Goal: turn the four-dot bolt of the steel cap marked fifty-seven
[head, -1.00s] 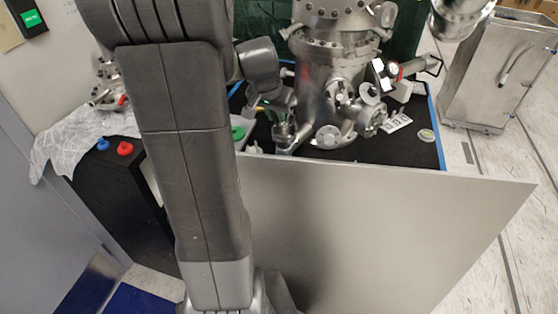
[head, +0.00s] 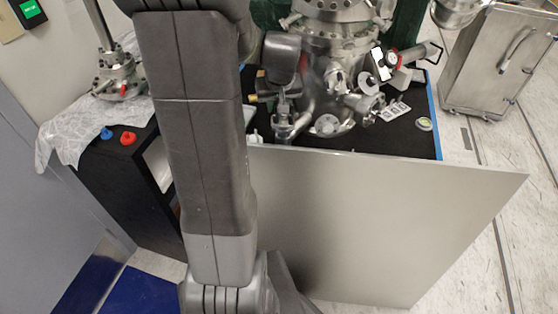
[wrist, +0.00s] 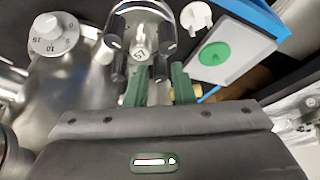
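In the wrist view a round steel cap (wrist: 140,38) shows at the top middle, with several dark bolts around its rim and a small mark on its middle part. My gripper (wrist: 157,80) has two green fingers, set apart, at the near edge of the cap. The near right bolt (wrist: 159,68) appears between the fingertips, with no clear contact. In the head view my wrist hangs beside the steel chamber (head: 325,75), and the fingers are hard to make out there.
A numbered dial (wrist: 50,38) sits left of the cap. A white knob (wrist: 195,17) and a grey plate with a green disc (wrist: 214,53) lie to the right. In the head view a grey panel (head: 390,220) stands before the black bench top, and red and blue caps (head: 128,138) lie left.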

